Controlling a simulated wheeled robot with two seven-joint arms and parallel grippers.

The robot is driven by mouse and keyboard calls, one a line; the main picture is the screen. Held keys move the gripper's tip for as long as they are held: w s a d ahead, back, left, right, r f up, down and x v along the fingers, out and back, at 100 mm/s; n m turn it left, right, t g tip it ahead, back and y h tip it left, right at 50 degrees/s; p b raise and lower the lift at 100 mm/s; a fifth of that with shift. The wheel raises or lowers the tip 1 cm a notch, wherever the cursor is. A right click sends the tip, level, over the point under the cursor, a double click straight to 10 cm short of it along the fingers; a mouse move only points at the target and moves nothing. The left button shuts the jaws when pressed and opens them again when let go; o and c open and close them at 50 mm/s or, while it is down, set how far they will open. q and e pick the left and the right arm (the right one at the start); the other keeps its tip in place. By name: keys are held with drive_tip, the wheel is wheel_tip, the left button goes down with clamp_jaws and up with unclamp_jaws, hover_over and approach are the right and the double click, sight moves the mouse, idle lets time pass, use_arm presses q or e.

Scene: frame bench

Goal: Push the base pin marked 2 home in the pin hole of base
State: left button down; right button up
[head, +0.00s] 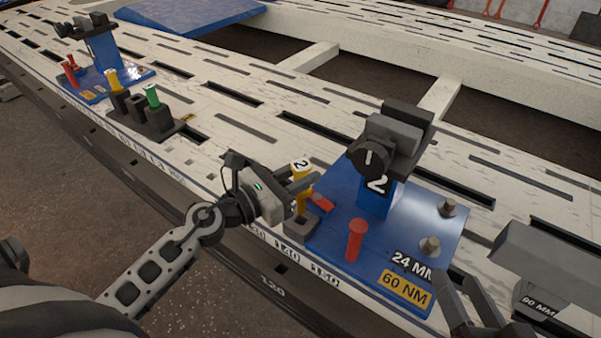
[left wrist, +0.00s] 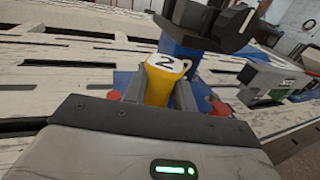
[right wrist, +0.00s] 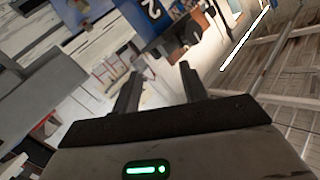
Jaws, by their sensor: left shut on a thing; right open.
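The yellow base pin marked 2 (head: 302,172) stands roughly upright at the left corner of the blue base (head: 335,262). My left gripper (head: 305,186) is shut on it; its white head marked 2 (left wrist: 167,62) shows between the fingers in the left wrist view. The pin's lower end meets a dark grey block (head: 298,230) at the base's edge. The hole is hidden, and I cannot tell how deep the pin sits. The base carries a blue post marked 2 (head: 377,192) with a dark clamp head. My right gripper (head: 467,290) is open and empty at the base's front right.
A red pin (head: 355,240) and two grey bolts (head: 429,246) stand on the base. A dark holder (head: 145,112) with yellow and green pins and another blue base (head: 95,88) stand further left.

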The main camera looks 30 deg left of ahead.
sight(301, 195)
use_arm(q)
drive_tip(key=shift+f+b, duration=0.3)
drive_tip(key=shift+f, duration=0.2)
use_arm(e)
drive_tip(key=shift+a+r+y, duration=0.1)
drive_tip(key=shift+a+y, duration=0.05)
drive_tip(key=shift+y, duration=0.15)
drive_tip(key=shift+r, duration=0.1)
use_arm(q)
drive_tip(key=shift+f, duration=0.2)
idle(0.9)
drive_tip(key=shift+f+b, duration=0.15)
drive_tip(key=shift+b, duration=0.15)
use_arm(e)
drive_tip(key=shift+w+t, duration=0.15)
drive_tip(key=shift+t, duration=0.15)
use_arm(q)
drive_tip(key=shift+f+b, duration=0.55)
drive_tip(key=shift+f, duration=0.25)
use_arm(e)
drive_tip(key=shift+w+r+n+t+y, duration=0.15)
drive_tip(key=shift+w+r+t, duration=0.15)
drive_tip(key=shift+r, duration=0.2)
drive_tip(key=shift+w+r+n+t+y, duration=0.15)
drive_tip(key=shift+r+t, duration=0.15)
drive_tip(key=shift+r, duration=0.15)
